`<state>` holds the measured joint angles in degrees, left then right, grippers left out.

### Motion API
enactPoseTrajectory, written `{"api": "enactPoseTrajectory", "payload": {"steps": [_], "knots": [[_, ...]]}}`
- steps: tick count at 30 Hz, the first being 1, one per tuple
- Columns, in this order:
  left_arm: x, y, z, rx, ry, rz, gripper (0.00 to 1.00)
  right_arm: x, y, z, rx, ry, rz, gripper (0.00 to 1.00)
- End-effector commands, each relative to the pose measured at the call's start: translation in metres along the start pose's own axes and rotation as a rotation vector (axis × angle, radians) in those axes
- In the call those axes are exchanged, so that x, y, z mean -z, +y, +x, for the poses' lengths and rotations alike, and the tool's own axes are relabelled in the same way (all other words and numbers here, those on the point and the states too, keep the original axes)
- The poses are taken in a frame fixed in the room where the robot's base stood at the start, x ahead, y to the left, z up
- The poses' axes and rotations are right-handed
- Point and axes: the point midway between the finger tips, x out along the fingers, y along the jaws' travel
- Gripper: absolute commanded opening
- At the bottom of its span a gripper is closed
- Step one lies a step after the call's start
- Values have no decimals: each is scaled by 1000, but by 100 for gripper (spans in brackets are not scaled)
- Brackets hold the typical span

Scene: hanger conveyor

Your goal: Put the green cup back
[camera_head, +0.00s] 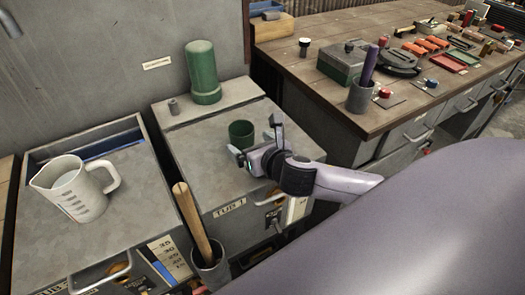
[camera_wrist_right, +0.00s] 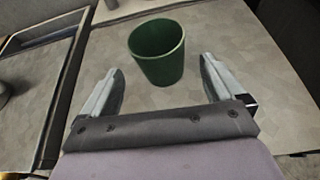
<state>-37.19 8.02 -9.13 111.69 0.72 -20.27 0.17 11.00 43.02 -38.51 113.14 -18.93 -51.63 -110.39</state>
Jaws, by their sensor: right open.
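The green cup (camera_head: 242,134) stands upright on the top of the grey tub unit (camera_head: 187,150) labelled TUB 1. In the right wrist view the cup (camera_wrist_right: 157,52) is just beyond the fingertips, roughly midway between them, with its open rim facing up. My right gripper (camera_head: 256,147) is open and empty, close to the cup on its near side and low over the lid. In the right wrist view its fingers (camera_wrist_right: 161,75) are spread on either side and do not touch the cup. My left gripper is not in view.
A tall green canister (camera_head: 202,72) and a small grey cylinder (camera_head: 173,106) stand behind the cup. A white measuring jug (camera_head: 75,187) is on the left tub. A holder with a wooden handle (camera_head: 194,224) stands in front. A cluttered workbench (camera_head: 330,85) is at right.

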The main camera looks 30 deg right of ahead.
Motion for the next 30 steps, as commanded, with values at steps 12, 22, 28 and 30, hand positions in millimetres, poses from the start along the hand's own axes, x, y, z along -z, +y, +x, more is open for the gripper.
{"api": "enactPoseTrajectory", "payload": {"steps": [12,22,28,30], "knots": [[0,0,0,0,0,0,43,0,0,-52,1,0,-1,95],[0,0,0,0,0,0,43,0,0,-58,1,-1,0,95],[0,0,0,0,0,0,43,0,0,-58,1,-1,0,95],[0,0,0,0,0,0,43,0,0,-57,1,-1,0,95]]}}
